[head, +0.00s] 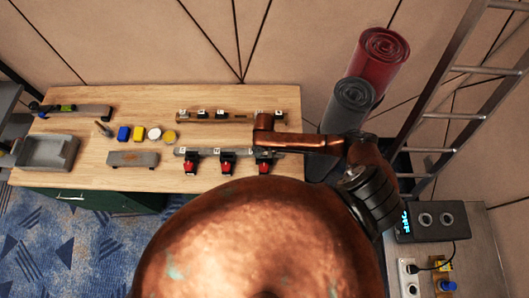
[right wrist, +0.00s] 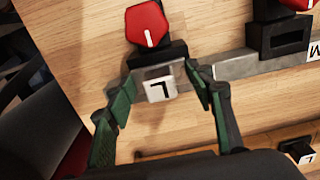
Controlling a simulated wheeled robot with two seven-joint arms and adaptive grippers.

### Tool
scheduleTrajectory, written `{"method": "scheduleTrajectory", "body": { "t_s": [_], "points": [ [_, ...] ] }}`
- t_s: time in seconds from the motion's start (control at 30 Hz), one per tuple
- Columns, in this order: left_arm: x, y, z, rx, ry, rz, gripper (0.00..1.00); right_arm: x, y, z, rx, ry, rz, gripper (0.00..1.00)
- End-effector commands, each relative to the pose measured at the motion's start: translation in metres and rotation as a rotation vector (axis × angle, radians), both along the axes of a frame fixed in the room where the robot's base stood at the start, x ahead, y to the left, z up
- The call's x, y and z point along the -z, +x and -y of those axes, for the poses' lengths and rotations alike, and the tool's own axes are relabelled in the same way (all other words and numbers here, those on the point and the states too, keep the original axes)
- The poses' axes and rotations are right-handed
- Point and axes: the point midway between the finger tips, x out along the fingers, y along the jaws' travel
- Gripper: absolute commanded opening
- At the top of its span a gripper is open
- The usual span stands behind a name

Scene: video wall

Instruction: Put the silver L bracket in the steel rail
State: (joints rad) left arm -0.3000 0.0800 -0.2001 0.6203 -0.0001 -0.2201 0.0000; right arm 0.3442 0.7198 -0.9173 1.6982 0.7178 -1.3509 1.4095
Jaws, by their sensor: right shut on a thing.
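The silver L bracket (right wrist: 160,88), a pale block marked L, is between the green-padded fingers of my right gripper (right wrist: 163,80), which is shut on it. It is against the end of the steel rail (right wrist: 240,66), beside a black holder with a red knob (right wrist: 147,25). I cannot tell whether it is fully seated. In the head view the steel rail (head: 208,152) lies along the front of the table, and my right gripper (head: 262,145) is over its right end. My arm hides part of that end. My left gripper is not in view.
A wooden rail (head: 215,117) with several labelled black pieces runs behind the steel rail. A grey tray (head: 47,151), a grey block (head: 132,159) and small blue, yellow and white items are to the left. Red and grey rolls (head: 348,105) and a ladder stand at right.

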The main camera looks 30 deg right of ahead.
Motion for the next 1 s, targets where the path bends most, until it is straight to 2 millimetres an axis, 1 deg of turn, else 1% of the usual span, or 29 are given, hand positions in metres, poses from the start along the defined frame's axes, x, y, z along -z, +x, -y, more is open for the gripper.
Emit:
{"method": "scheduleTrajectory", "body": {
  "t_s": [0.17, 0.7, 0.97, 1.0],
  "points": [
    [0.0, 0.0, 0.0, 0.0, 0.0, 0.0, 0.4, 0.001, 0.0, 0.0, 0.0, 0.001, 0.001, 0.16],
    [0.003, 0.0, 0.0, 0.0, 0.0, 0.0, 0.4, 0.015, 0.0, 0.0, 0.001, 0.001, 0.001, 0.16],
    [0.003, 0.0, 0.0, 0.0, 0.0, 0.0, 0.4, 0.015, 0.0, 0.0, 0.0, 0.0, 0.001, 0.16],
    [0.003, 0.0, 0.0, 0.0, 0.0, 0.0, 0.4, 0.015, 0.0, 0.0, 0.0, 0.0, 0.001, 0.51]
  ]
}}
